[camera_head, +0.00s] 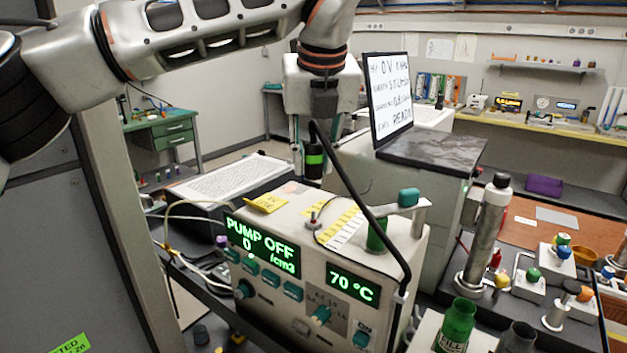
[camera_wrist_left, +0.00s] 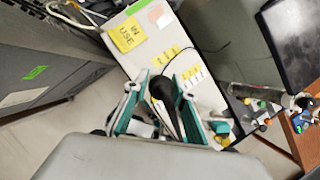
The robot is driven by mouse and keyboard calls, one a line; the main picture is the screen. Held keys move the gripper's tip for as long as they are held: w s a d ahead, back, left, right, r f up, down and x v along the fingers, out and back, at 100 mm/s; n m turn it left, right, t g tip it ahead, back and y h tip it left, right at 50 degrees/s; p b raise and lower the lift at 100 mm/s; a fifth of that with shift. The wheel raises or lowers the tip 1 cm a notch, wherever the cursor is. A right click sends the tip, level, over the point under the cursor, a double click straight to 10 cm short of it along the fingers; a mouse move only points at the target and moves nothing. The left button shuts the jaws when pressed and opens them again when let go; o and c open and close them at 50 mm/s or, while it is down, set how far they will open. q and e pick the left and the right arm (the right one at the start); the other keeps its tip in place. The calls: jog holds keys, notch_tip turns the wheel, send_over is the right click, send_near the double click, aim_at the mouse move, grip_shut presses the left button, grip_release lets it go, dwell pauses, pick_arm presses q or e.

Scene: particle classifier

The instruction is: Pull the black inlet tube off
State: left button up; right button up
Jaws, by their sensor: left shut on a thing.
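The black inlet tube (camera_head: 362,199) runs slantwise in the head view, from a bend near my left gripper down to the right front of the white instrument (camera_head: 327,328), where it turns down. My left gripper (camera_head: 313,150) is above the instrument's back edge, shut on the tube. In the left wrist view, the teal fingers of my left gripper (camera_wrist_left: 160,88) stand on both sides of the black tube (camera_wrist_left: 164,98). The exact contact is hard to see. I cannot tell whether the tube's lower end is still attached. My right gripper is not in view.
The instrument shows "PUMP OFF" and "70 °C". A dark-topped cabinet with a screen (camera_head: 390,98) is behind. A metal cylinder (camera_head: 487,235) and a green bottle (camera_head: 457,325) stand at the right.

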aim_at(313, 141)
pick_arm(q)
jog(key=shift+r, duration=0.55)
jog(key=shift+r, duration=0.1)
jog(key=shift+r, duration=0.15)
jog(key=shift+r+p, duration=1.25)
jog(key=shift+p, duration=0.15)
jog(key=shift+r+p, duration=0.7)
jog(key=shift+r, duration=0.05)
jog(key=shift+r, duration=0.1)
jog(key=shift+r+p, duration=0.55)
jog(key=shift+s+r+p, duration=0.1)
jog(key=shift+r+p, duration=0.75)
jog(key=shift+r, duration=0.1)
jog(key=shift+f, duration=0.1)
